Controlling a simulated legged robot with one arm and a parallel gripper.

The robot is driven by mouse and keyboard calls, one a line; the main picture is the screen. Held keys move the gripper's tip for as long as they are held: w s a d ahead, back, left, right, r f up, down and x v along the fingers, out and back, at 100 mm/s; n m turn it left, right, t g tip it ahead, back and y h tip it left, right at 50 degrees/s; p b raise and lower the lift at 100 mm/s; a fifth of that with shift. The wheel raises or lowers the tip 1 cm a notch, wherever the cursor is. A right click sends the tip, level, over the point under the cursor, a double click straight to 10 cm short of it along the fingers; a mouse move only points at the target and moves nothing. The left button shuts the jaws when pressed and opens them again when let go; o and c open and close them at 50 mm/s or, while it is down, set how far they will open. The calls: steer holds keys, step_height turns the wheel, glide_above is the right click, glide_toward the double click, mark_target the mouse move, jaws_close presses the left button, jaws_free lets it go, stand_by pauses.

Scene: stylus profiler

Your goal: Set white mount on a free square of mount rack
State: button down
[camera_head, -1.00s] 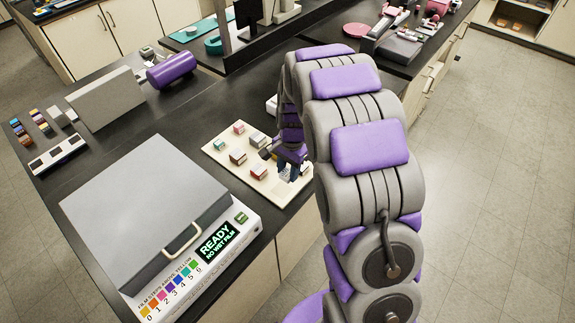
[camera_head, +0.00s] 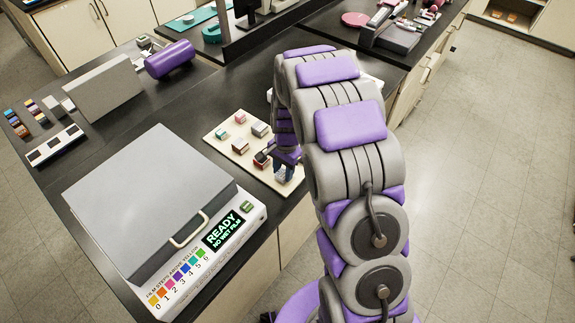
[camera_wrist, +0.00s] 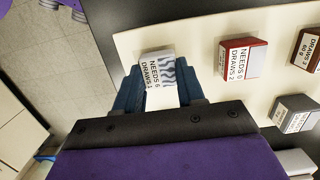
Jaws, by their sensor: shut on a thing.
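My gripper (camera_wrist: 160,88) is shut on the white mount (camera_wrist: 155,76), a small block with a printed label and a grey wavy pattern. Its two blue fingers sit on either side of it. In the head view my gripper (camera_head: 284,172) is at the near right end of the cream mount rack (camera_head: 228,148), and the mount is hard to make out there. In the wrist view the mount appears over the rack's edge area (camera_wrist: 190,35). I cannot tell whether it touches the rack.
Other mounts stand on the rack, including a red one (camera_wrist: 240,60), a dark red one (camera_wrist: 307,50) and a grey one (camera_wrist: 296,114). A grey-lidded instrument (camera_head: 150,205) with a "READY" display is left of the rack. Bare rack surface shows between the mounts.

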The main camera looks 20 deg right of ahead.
steer(key=shift+a, duration=0.25)
steer(key=shift+d+p, duration=0.45)
steer(key=shift+d, duration=1.1)
steer(key=shift+a, duration=0.7)
steer(key=shift+d+p, duration=0.3)
steer(key=shift+d, duration=0.1)
steer(key=shift+a+f, duration=0.2)
steer(key=shift+a, duration=0.25)
steer(key=shift+f, duration=0.1)
steer(key=shift+d+f, duration=0.25)
steer(key=shift+d, duration=0.05)
